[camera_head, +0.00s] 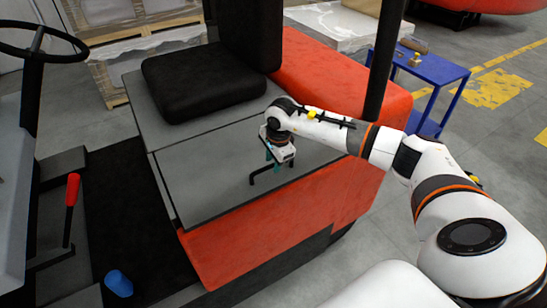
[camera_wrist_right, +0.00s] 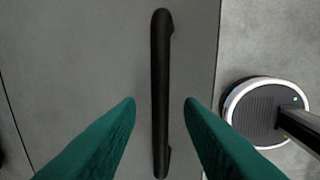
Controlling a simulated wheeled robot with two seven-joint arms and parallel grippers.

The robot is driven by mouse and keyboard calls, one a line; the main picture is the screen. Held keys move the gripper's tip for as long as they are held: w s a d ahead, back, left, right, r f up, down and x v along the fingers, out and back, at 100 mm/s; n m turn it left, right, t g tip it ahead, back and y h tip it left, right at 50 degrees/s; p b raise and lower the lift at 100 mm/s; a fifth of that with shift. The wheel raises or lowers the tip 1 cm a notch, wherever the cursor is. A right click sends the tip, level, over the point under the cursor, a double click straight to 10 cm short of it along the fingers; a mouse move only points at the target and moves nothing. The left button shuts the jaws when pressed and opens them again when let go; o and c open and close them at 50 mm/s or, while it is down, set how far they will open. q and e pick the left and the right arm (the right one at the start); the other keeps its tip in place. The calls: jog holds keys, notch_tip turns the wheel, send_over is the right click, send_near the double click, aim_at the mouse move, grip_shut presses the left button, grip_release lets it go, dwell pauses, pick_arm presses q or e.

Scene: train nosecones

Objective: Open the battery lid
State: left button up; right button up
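The battery lid (camera_head: 205,185) is a flat grey panel on the orange vehicle, in front of the black seat, and it looks closed. A black bar handle (camera_head: 263,177) stands on it near the right side. My right gripper (camera_head: 271,163) is over the handle, with teal fingers pointing down. In the right wrist view the handle (camera_wrist_right: 160,95) runs lengthwise between the two fingertips (camera_wrist_right: 161,101). They are apart, with a gap on each side of the bar. My left gripper is not in view.
The black seat (camera_head: 203,80) is behind the lid. A steering wheel (camera_head: 35,35) and a red lever (camera_head: 71,192) are at the left. A black post (camera_head: 384,65) rises behind my right arm. A blue table (camera_head: 432,68) stands at the back right.

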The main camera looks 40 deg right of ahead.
jog(key=shift+f, duration=0.1)
grip_shut()
jog(key=shift+w, duration=0.1)
